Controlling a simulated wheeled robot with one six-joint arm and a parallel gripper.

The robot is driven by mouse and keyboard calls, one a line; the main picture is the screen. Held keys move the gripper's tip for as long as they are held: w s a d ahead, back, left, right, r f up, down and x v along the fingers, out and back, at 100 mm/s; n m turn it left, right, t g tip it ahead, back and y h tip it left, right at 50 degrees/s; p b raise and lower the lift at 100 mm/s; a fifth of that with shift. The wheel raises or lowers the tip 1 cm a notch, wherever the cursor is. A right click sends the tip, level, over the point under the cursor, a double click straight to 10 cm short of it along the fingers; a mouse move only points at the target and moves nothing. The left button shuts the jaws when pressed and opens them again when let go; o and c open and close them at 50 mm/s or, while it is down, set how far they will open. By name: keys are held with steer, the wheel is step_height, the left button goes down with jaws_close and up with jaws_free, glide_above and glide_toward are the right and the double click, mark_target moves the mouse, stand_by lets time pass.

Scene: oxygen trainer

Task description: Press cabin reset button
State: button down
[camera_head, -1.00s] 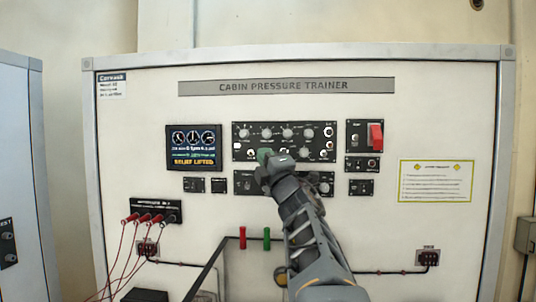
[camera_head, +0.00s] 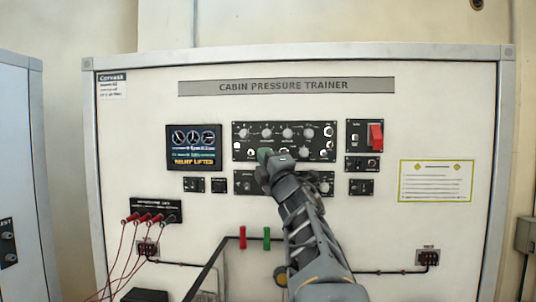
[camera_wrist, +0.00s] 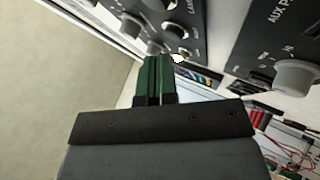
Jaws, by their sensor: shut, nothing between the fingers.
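The cabin pressure trainer (camera_head: 300,75) is a white upright panel. Its black main control panel (camera_head: 240,129) carries several grey knobs and small switches. My gripper (camera_head: 266,155) has green fingertips at the lower edge of this panel, left of centre. In the wrist view the green fingers of my gripper (camera_wrist: 154,68) are closed together, with their tips close to a grey knob on the dark panel (camera_wrist: 190,18). I cannot tell whether they touch. No button labelled cabin reset is readable; my gripper hides part of the panel.
A lit display (camera_head: 194,148) is at the left. A red guarded switch (camera_head: 376,136) is at the right. An auxiliary panel with a knob (camera_wrist: 295,76) lies beside the fingers in the wrist view. Red leads (camera_head: 122,245) hang at lower left. A yellow notice (camera_head: 436,181) is at right.

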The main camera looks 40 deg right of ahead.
steer(key=shift+w+d, duration=0.2)
steer(key=shift+w+d, duration=0.3)
stand_by(1.0)
steer(key=shift+a+f, duration=0.1)
stand_by(0.3)
steer(key=shift+s+a+b, duration=0.4)
steer(key=shift+s+b, duration=0.15)
steer(key=shift+b, duration=0.1)
steer(key=shift+s+a+b, duration=1)
steer(key=shift+s+a, duration=0.8)
